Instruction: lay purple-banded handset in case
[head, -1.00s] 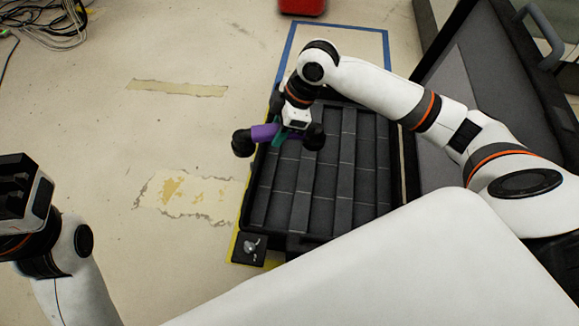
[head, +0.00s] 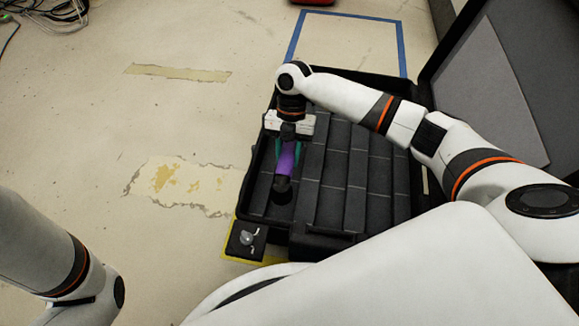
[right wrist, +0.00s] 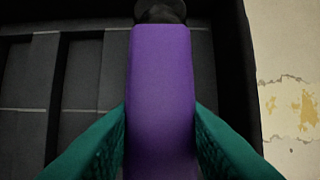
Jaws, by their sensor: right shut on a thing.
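The purple-banded handset (head: 286,160) is black at its end with a purple grip. My right gripper (head: 288,155), with teal fingers, is shut on its purple band, which also fills the middle of the right wrist view (right wrist: 162,90). The handset points toward the near side and is over the left column of the open black case (head: 330,240). I cannot tell whether it touches the case floor. The case has rows of dark grey compartments with thin light lines. My left arm shows at the lower left, but its gripper is outside the view.
The raised case lid (head: 490,85) stands at the right. A small black box with a silver knob (head: 246,239) sits at the case's near left corner. Blue tape (head: 345,14) marks the floor behind. Cables (head: 50,15) lie at the far left. The floor left of the case is clear.

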